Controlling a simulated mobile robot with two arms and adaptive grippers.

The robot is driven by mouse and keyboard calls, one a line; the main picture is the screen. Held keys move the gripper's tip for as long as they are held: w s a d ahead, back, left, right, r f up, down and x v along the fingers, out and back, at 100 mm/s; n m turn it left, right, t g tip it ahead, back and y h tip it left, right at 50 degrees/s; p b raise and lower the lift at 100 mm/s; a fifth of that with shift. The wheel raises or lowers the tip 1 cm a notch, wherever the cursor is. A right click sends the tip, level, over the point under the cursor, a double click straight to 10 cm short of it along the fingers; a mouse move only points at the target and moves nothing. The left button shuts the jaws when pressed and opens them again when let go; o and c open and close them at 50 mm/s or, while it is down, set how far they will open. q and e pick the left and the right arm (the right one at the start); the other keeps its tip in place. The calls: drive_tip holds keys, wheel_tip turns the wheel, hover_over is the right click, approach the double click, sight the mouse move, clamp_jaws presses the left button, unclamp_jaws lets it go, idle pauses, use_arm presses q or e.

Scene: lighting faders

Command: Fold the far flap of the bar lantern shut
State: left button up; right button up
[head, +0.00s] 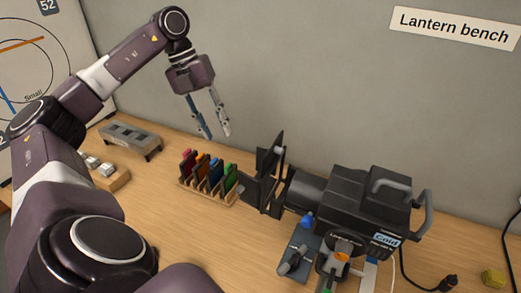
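A black stage lantern (365,205) stands on the bench at the right, with a rear handle and a label that seems to read "Cold". Its lens end faces left and carries dark flaps. The flap standing up on the wall side (272,155) sticks out from the lens frame. Another dark flap (250,190) shows at the left of the frame, lower down. My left gripper (217,134) hangs in the air to the left of and above the flaps, fingers pointing down, apart and empty. It touches no flap. My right gripper is not in view.
A wooden rack (212,200) of coloured filter cards stands just left of the flaps. A grey box (131,138) and a wooden block with knobs (103,172) lie farther left. The wall runs close behind. A cable plug (447,284) and a yellow object (492,277) lie at right.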

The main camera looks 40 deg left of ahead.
use_arm(q)
drive_tip(key=s+a, duration=0.2)
drive_tip(key=m+y+b, duration=0.1)
drive_tip(key=m+b, duration=0.1)
drive_tip(key=m, duration=0.1)
hover_over(261, 148)
drive_tip(key=w+a, duration=0.1)
drive_tip(key=a, duration=0.2)
drive_tip(key=p+x, duration=0.3)
drive_tip(key=x, duration=0.3)
drive_tip(key=shift+d+f, duration=0.15)
drive_tip(key=shift+f, duration=0.05)
clamp_jaws()
